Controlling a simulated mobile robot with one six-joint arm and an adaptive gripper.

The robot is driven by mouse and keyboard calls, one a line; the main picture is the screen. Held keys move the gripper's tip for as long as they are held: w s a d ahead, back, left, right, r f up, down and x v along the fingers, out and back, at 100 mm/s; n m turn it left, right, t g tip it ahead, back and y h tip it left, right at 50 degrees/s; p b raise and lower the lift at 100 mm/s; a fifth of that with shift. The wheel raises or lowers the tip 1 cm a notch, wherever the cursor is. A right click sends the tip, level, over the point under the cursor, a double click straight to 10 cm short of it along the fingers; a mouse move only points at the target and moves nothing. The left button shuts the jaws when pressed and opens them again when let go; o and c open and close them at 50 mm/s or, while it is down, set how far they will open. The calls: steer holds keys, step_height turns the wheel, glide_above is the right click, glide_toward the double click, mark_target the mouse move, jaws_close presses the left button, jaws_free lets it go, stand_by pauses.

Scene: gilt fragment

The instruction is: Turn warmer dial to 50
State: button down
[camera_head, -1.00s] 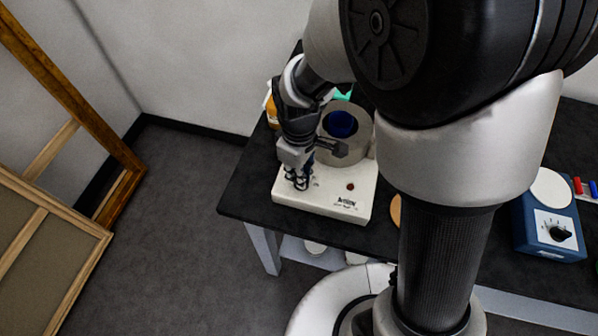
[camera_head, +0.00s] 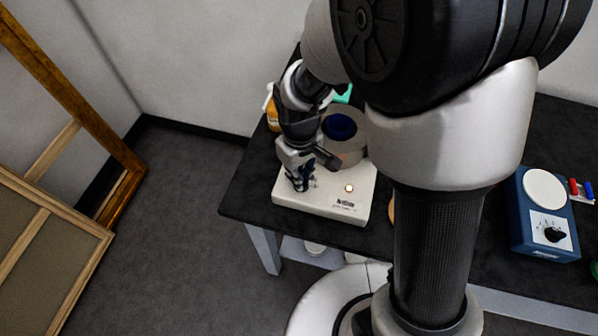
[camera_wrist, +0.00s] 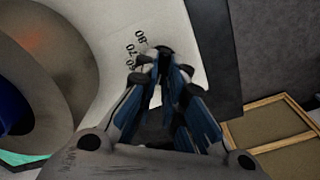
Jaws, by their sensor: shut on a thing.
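The warmer (camera_head: 318,205) is a white box on the black table, with a grey round heating block (camera_head: 345,146) holding a dark blue thing (camera_head: 339,127). A small lamp (camera_head: 349,188) on its front glows. My gripper (camera_head: 300,183) points down at the front left of the warmer. In the wrist view my gripper (camera_wrist: 165,78) is shut on the dark dial (camera_wrist: 162,51), which is mostly hidden between the fingers. The printed numbers 80, 70 and apparently 60 show on the white face (camera_wrist: 120,22) beside it. The dial's pointer and the 50 mark cannot be made out.
A blue device (camera_head: 545,215) with a white round top and black knob stands at the right of the table (camera_head: 450,262). An orange-yellow item (camera_head: 272,115) is behind my gripper. Wooden frames (camera_head: 60,215) lean at the left. The floor between is clear.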

steer(key=m+p, duration=0.1)
steer(key=m, duration=0.3)
steer(key=shift+w+d+r, duration=0.1)
steer(key=shift+d, duration=0.05)
steer(key=shift+m+p, duration=0.45)
steer(key=shift+m, duration=1.25)
steer(key=shift+d, duration=0.1)
steer(key=c, duration=1.7)
jaws_free()
step_height(320, 180, up, 12)
steer(key=shift+f, duration=0.1)
